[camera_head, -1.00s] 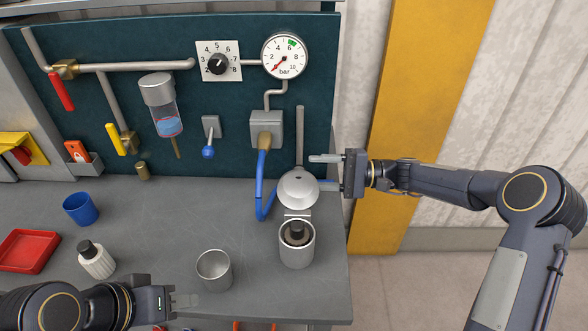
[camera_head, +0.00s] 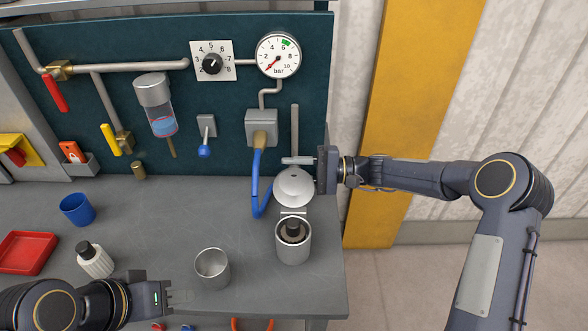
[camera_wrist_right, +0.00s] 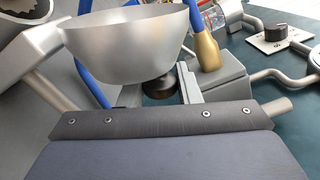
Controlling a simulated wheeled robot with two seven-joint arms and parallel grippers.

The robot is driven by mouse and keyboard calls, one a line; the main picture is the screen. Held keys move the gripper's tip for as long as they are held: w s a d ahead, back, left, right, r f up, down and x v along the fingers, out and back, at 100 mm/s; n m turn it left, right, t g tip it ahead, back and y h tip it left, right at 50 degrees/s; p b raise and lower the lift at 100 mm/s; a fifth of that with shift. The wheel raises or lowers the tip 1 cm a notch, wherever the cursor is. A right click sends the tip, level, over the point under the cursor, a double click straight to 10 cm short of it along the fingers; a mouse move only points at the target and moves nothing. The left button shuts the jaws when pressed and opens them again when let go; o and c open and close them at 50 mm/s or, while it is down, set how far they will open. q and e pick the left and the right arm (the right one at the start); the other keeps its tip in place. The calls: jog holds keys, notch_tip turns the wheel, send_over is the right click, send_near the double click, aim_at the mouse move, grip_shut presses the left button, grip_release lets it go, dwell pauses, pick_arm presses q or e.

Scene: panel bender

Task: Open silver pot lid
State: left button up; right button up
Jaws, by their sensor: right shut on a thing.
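The silver pot (camera_head: 293,249) stands near the table's right front edge, its mouth uncovered and a dark knob-like part inside. Its silver lid (camera_head: 294,188) stands raised and tilted back behind the mouth, joined by a hinge piece. My right gripper (camera_head: 297,171) reaches in from the right, its fingers at the lid, shut on it. In the right wrist view the lid (camera_wrist_right: 130,45) fills the upper middle as a bowl shape, with a dark knob (camera_wrist_right: 160,88) under it; the exact contact is hidden. My left gripper (camera_head: 180,297) is low over the table; its finger gap is unclear.
An open metal cup (camera_head: 212,268) stands left of the pot. A blue hose (camera_head: 256,190) hangs close to the lid's left. A white bottle (camera_head: 95,262), blue cup (camera_head: 77,209) and red tray (camera_head: 26,252) are further left. The middle of the table is clear.

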grip_shut()
jog(key=shift+b, duration=0.35)
jog(key=n+b, duration=0.1)
jog(key=b, duration=0.3)
jog(key=shift+s+r+n, duration=0.3)
jog(key=shift+s+n, duration=0.1)
jog(key=shift+s+r+n+b, duration=0.2)
jog(key=shift+r+n+b, duration=0.1)
jog(key=shift+r+b, duration=0.1)
jog(key=shift+r, duration=0.1)
jog(key=o, duration=1)
grip_release()
jog(key=shift+c, duration=0.2)
jog(key=d+b, duration=0.1)
jog(key=d, duration=0.6)
jog(key=shift+d, duration=0.4)
